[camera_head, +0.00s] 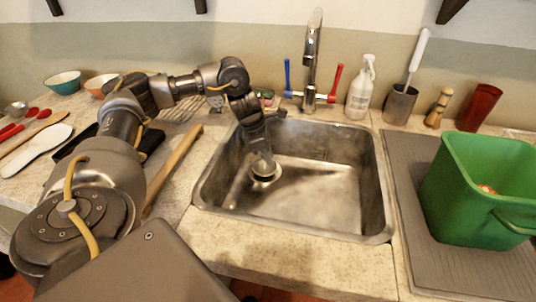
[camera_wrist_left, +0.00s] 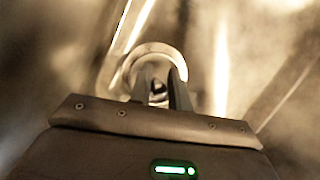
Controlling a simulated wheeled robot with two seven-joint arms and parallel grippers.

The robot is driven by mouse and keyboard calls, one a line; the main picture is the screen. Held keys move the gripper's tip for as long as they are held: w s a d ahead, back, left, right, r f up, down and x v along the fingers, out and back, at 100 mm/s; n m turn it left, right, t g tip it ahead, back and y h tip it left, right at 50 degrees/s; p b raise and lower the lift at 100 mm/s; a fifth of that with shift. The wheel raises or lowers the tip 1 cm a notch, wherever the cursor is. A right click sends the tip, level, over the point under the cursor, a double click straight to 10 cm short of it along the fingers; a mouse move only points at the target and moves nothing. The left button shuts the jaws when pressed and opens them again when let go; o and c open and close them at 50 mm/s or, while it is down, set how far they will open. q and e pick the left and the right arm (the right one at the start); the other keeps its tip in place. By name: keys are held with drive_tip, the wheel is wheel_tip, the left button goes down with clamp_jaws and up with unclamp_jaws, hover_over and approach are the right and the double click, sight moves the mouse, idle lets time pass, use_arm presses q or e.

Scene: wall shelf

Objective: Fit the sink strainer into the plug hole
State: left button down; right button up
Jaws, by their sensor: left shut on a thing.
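The steel sink (camera_head: 325,195) is set into the counter in the middle of the head view. My left gripper (camera_head: 261,153) reaches down into its left part, fingers pointing down, and is shut on the sink strainer. A round metal rim (camera_head: 264,176) shows right below the fingertips. In the left wrist view the two fingers (camera_wrist_left: 161,92) stand close together in front of a bright metal ring (camera_wrist_left: 150,50). I cannot tell strainer from plug hole rim there, nor whether the strainer is seated. My right gripper is not in view.
A tap (camera_head: 312,60) with blue and red handles stands behind the sink. A soap bottle (camera_head: 360,90) and a brush holder (camera_head: 400,104) stand at its back right. A green bin (camera_head: 470,200) is on the ribbed drainboard (camera_head: 405,160). A wooden-handled tool (camera_head: 172,170) lies left of the sink.

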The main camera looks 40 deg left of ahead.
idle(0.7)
use_arm(q)
drive_tip(key=shift+p, duration=0.45)
idle(0.4)
drive_tip(key=shift+f+b, duration=0.85)
drive_tip(key=shift+f, duration=0.35)
drive_tip(key=c, duration=1.2)
unclamp_jaws()
drive_tip(key=shift+c, duration=0.2)
